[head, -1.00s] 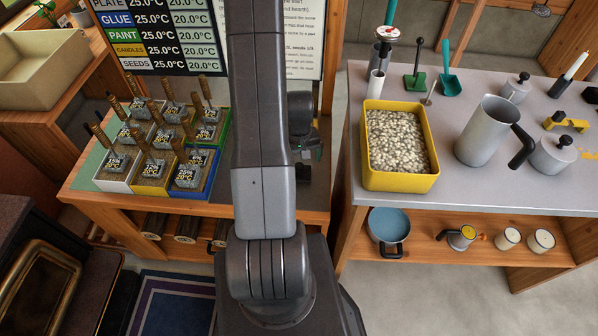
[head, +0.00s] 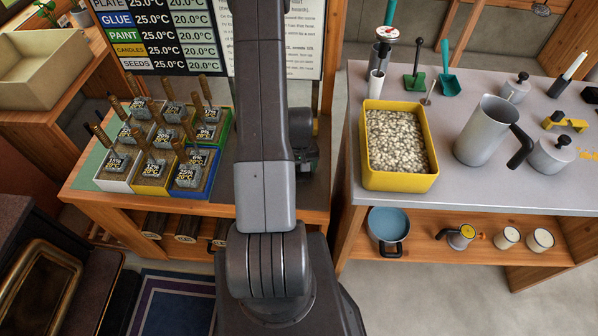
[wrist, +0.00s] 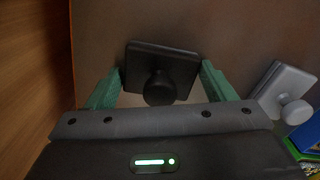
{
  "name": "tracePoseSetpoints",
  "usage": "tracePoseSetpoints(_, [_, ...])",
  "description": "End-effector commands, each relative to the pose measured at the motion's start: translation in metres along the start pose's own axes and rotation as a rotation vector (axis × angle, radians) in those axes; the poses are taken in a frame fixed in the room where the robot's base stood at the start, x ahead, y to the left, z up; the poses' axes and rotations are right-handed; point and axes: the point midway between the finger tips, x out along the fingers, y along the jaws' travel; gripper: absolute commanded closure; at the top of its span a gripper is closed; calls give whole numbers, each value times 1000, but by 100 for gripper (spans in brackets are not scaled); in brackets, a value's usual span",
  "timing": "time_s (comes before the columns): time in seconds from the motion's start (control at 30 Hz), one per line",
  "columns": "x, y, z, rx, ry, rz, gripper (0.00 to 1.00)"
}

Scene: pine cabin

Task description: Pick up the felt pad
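In the wrist view, a dark square pad with a round black knob (wrist: 162,72) lies on a brown surface; I take it to be the felt pad, though its material is too dark to tell. My gripper (wrist: 161,73) is open, with one green finger on each side of the pad. The pad's edges are close to both fingers, and I cannot tell whether they touch. In the head view the pad is not visible; my arm blocks the spot.
A similar grey block with a knob (wrist: 284,92) lies just right of my gripper. A wooden wall or edge (wrist: 32,80) runs along the left. In the head view, seed trays (head: 117,186) stand left of my arm, and a yellow gravel bin (head: 400,182) stands on the right table.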

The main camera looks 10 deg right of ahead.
Motion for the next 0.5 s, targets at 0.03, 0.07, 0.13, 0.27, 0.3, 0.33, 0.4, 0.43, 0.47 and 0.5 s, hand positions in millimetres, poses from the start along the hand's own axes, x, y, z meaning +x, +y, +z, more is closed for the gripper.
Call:
tracePoseSetpoints(0.03, [0,0,0,0,0,0,37])
tracePoseSetpoints(0.07, [0,0,0,0,0,0,43])
tracePoseSetpoints(0.13, [0,0,0,0,0,0,50])
tracePoseSetpoints(0.27, [0,0,0,0,0,0,50])
tracePoseSetpoints(0.3, [0,0,0,0,0,0,50])
tracePoseSetpoints(0.33, [0,0,0,0,0,0,50])
tracePoseSetpoints(0.4, [0,0,0,0,0,0,50])
tracePoseSetpoints(0.43, [-1,0,0,0,0,0,50])
tracePoseSetpoints(0.47, [-2,0,0,0,0,0,50])
tracePoseSetpoints(0.5, [-3,0,0,0,0,0,50])
